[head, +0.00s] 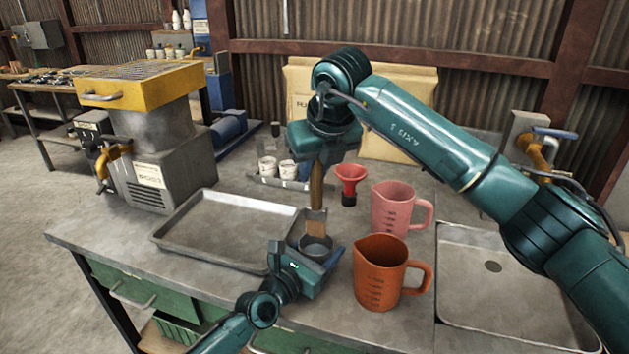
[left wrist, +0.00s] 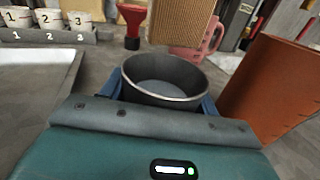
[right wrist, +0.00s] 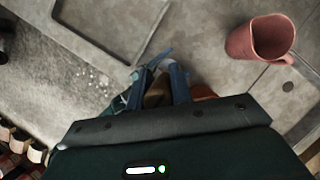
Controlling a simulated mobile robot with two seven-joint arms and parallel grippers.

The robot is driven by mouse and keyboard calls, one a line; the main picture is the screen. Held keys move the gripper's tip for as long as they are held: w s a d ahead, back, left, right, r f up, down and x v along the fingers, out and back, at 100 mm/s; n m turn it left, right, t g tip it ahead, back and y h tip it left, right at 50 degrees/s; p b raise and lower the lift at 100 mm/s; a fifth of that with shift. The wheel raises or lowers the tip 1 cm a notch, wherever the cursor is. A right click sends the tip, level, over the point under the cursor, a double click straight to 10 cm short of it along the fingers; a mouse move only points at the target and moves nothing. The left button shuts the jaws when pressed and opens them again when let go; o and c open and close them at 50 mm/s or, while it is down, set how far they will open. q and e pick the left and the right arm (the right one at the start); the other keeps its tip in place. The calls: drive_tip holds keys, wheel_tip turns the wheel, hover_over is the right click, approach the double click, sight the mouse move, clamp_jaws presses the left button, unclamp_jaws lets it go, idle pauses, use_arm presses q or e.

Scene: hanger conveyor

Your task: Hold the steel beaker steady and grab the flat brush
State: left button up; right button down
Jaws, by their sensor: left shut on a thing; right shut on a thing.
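The steel beaker (head: 315,251) stands upright near the middle of the bench; the left wrist view looks into its open, seemingly empty top (left wrist: 165,88). My left gripper (head: 317,257) is shut around it, with blue fingers on both sides. The flat brush (head: 316,222) hangs upright, bristles down, just above the beaker's far rim. Its bristles also show in the left wrist view (left wrist: 184,22). I cannot tell the exact gap to the rim. My right gripper (head: 318,158) is shut on the brush handle from above. In the right wrist view its fingers (right wrist: 159,88) largely hide the brush.
An orange jug (head: 380,275) stands close right of the beaker. A pink jug (head: 392,208) and a red funnel (head: 348,180) stand behind. A metal tray (head: 163,237) lies left, numbered cups (head: 287,169) behind it. A sink (head: 470,307) is at right.

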use_arm(q)
drive_tip(key=o, duration=1.2)
drive_tip(key=shift+o, duration=0.2)
